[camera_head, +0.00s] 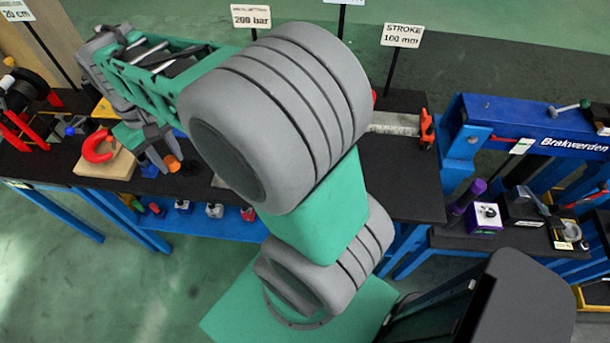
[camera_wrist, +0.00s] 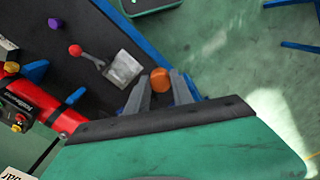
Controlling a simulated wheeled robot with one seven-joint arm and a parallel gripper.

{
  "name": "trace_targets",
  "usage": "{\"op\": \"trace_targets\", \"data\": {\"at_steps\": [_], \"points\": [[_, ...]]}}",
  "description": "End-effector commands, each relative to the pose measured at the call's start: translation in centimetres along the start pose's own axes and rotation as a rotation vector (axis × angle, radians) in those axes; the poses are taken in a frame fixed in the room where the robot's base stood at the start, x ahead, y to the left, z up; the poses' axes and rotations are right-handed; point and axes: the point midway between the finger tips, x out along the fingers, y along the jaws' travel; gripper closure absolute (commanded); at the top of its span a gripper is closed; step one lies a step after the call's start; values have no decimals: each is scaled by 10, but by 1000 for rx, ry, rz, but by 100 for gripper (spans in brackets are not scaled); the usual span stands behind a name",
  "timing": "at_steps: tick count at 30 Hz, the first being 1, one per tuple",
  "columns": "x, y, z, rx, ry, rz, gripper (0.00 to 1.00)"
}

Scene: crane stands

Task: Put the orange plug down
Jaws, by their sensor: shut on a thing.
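The orange plug (camera_head: 173,163) shows at the tips of my gripper (camera_head: 160,152) in the head view, by the front edge of the black table top. In the wrist view the orange plug (camera_wrist: 160,80) sits between the two grey fingers of my gripper (camera_wrist: 159,86), which is shut on it. I see its round orange end; the rest is hidden by the fingers. I cannot tell whether the plug touches the surface below.
A red horseshoe-shaped piece (camera_head: 98,147) lies on a wooden block (camera_head: 105,163) left of my gripper. A lower blue shelf (camera_head: 225,228) holds several small items. In the wrist view, a pale block (camera_wrist: 122,69) and a red-knobbed lever (camera_wrist: 75,50) are left of the plug.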

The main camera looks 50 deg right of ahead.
Motion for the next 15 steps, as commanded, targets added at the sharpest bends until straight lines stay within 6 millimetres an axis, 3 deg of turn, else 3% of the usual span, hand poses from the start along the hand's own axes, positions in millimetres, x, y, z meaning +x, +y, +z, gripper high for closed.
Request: {"op": "trace_targets", "data": {"at_steps": [5, 8, 11, 15], "points": [[15, 69, 22, 83, 1, 1, 100], [26, 118, 49, 139, 1, 1, 100], [40, 167, 88, 202, 0, 0, 100], [61, 225, 162, 306, 0, 1, 100]]}}
